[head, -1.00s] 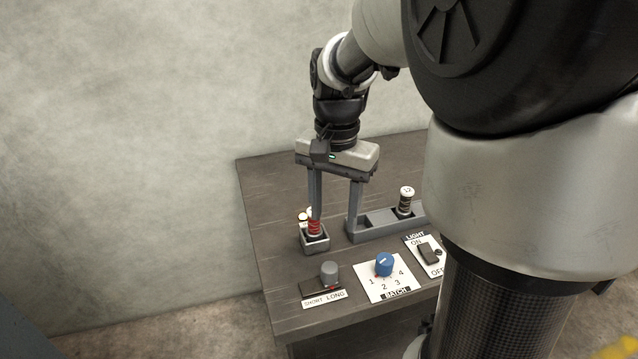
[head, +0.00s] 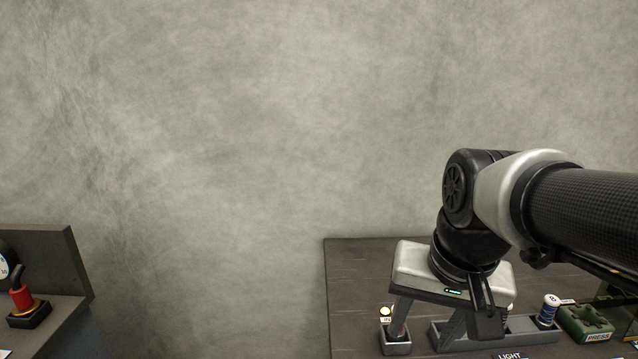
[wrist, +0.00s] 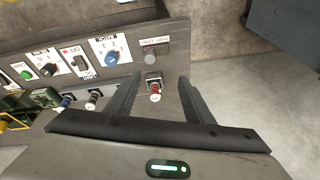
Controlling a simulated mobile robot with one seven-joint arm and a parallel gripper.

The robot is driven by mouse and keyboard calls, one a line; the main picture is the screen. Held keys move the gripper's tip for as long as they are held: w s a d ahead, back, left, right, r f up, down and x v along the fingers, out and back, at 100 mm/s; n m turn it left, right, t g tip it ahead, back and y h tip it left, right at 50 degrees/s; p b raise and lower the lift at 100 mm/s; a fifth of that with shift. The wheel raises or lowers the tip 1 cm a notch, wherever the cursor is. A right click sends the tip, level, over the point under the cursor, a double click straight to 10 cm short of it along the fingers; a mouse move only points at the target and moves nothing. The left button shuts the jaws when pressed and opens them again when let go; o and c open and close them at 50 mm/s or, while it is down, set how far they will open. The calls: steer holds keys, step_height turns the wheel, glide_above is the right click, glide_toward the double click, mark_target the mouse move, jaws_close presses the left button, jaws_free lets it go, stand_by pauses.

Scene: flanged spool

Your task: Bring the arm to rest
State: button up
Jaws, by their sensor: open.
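My gripper (head: 424,334) hangs over the bench at the lower right of the head view, its fingers apart with nothing held. In the wrist view my gripper (wrist: 158,82) shows its two fingers spread wide. A red spool (wrist: 154,88) with a pale top stands in a small grey square holder (wrist: 152,76), seen between the fingers. In the head view the holder (head: 397,347) stands by the left finger, which partly hides the spool. I cannot tell the exact height of the fingertips over it.
The bench (head: 350,275) carries a grey rack (head: 520,325) with a blue spool (head: 548,311) and a green PRESS block (head: 586,325). The wrist view shows a blue knob (wrist: 112,58) and a grey knob (wrist: 150,56). Bare wall lies between.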

steer(key=s+a+n+t, duration=0.1)
steer(key=s+n+t, duration=0.15)
steer(key=s, duration=0.25)
step_height(320, 180, up, 18)
steer(key=p, duration=1.7)
steer(key=shift+w+a+f+n, duration=0.15)
steer(key=shift+a+f+n, duration=0.05)
steer(key=shift+n, duration=0.25)
steer(key=shift+g, duration=0.25)
